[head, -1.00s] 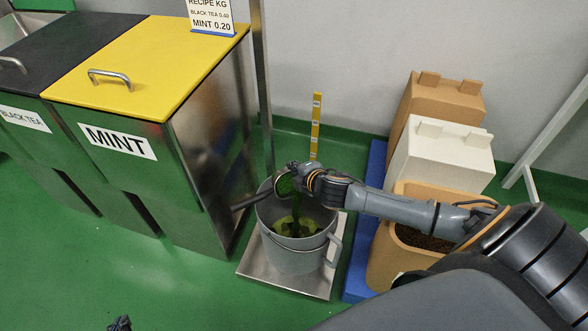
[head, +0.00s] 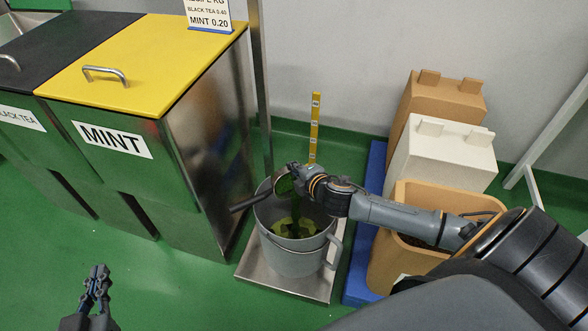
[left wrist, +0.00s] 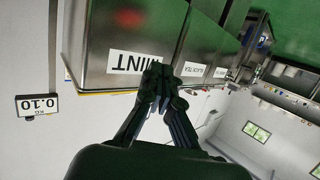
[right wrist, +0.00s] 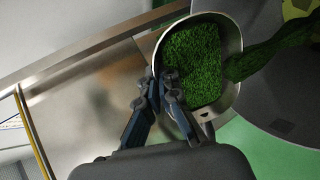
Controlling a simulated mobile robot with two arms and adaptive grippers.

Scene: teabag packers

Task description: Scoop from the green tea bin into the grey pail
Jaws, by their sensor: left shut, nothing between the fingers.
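The grey pail (head: 292,262) stands upright on a steel platform, with green leaves inside. My right gripper (head: 290,172) is above its rim, shut on a metal scoop (right wrist: 232,50). The scoop is tilted and holds green leaves (right wrist: 193,65). Green leaves (head: 296,210) fall from it into the pail, and the stream (right wrist: 275,52) also shows in the right wrist view. My left gripper (head: 97,272) is shut and empty above the floor at lower left; its fingers (left wrist: 160,75) also show in the left wrist view. No bin labelled green tea shows.
The yellow-lidded MINT bin (head: 150,60) and black-lidded BLACK TEA bin (head: 70,38) stand left. Tan and white containers (head: 440,155) stand right. The steel platform (head: 262,274) is under the pail. A display (left wrist: 37,105) reads 0.10. Green floor at front left is clear.

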